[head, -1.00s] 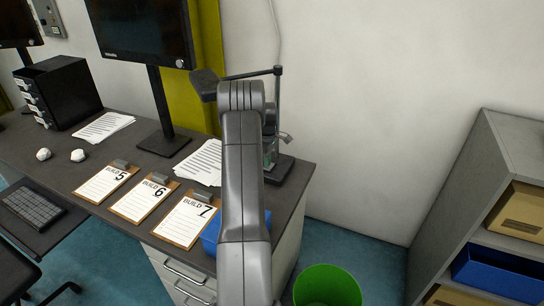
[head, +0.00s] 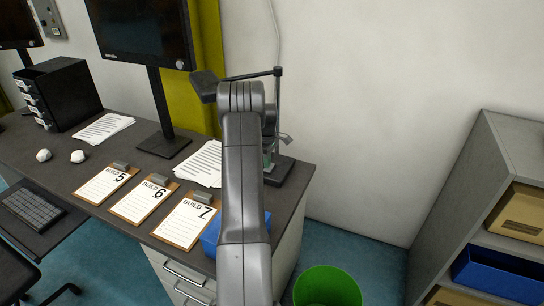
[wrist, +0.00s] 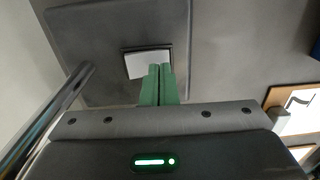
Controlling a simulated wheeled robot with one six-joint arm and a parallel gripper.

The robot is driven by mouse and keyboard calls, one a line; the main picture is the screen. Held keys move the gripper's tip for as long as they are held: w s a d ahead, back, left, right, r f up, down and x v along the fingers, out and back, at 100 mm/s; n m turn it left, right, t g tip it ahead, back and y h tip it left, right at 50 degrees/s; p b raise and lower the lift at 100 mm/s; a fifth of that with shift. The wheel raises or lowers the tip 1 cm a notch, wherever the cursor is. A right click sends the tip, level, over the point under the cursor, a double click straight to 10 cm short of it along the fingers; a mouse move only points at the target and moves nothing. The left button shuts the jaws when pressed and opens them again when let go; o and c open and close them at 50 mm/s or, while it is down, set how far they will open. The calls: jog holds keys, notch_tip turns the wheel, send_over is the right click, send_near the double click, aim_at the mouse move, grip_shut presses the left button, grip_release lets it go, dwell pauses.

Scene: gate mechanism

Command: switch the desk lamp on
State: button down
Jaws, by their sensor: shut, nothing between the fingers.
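The desk lamp stands at the right end of the desk. Its dark head (head: 204,84) hangs on a thin arm, and no glow shows from it. Its square dark base (wrist: 85,40) fills the upper left of the wrist view, with the post (wrist: 58,108) at left. A pale rectangular switch (wrist: 148,62) in a dark frame sits on the base. My gripper (wrist: 159,70) has green fingers, shut and empty. Their tips overlap the switch's lower edge in the wrist view; I cannot tell whether they touch it. In the head view my arm mostly hides the gripper.
A monitor (head: 140,32), loose papers (head: 203,163) and several clipboards (head: 183,223) are on the desk left of my arm. A blue bin (head: 211,237) is partly behind my arm. A green bucket (head: 327,287) and a grey shelf (head: 520,140) stand to the right.

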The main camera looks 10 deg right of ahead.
notch_tip(320, 180, up, 6)
jog(key=p, duration=0.2)
jog(key=shift+p, duration=0.3)
jog(key=shift+f, duration=0.15)
notch_tip(320, 180, down, 7)
jog(key=b, duration=0.3)
dwell(0.4)
